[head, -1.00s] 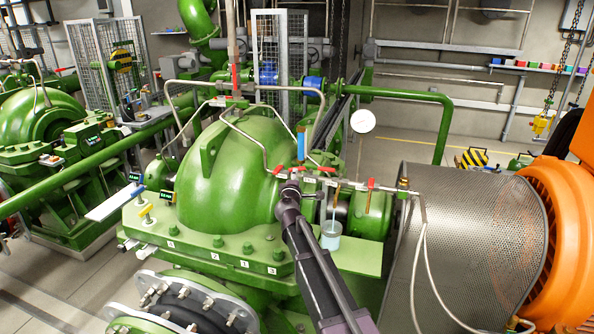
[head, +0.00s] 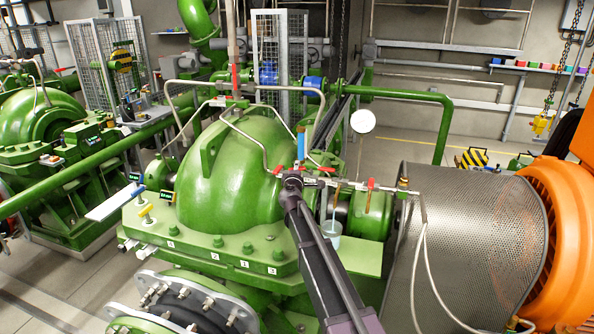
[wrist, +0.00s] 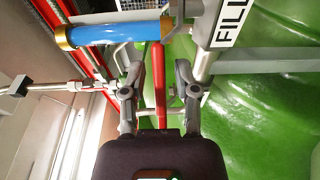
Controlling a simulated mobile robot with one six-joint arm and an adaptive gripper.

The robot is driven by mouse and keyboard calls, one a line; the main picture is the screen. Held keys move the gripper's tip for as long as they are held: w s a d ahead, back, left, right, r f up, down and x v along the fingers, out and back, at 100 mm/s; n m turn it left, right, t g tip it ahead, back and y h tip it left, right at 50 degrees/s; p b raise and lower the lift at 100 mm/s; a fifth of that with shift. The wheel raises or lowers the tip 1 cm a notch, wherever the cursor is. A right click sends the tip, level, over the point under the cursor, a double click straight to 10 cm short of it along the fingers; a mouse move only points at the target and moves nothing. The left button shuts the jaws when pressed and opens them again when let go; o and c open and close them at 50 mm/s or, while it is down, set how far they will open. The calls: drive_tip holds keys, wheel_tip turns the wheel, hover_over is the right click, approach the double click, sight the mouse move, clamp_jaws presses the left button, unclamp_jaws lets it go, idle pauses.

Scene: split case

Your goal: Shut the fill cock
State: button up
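My gripper (head: 293,180) is at the small pipework on the right flank of the green pump casing. In the wrist view its two fingers (wrist: 158,78) are apart, one on each side of a red lever (wrist: 160,85), with gaps showing beside the lever. A plate lettered "FILL" (wrist: 231,22) is on the pipe just above and right of the lever.
A perforated guard (head: 468,245) and orange motor (head: 565,235) stand at right. The green casing (head: 235,170) is close on the left.

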clamp_jaws()
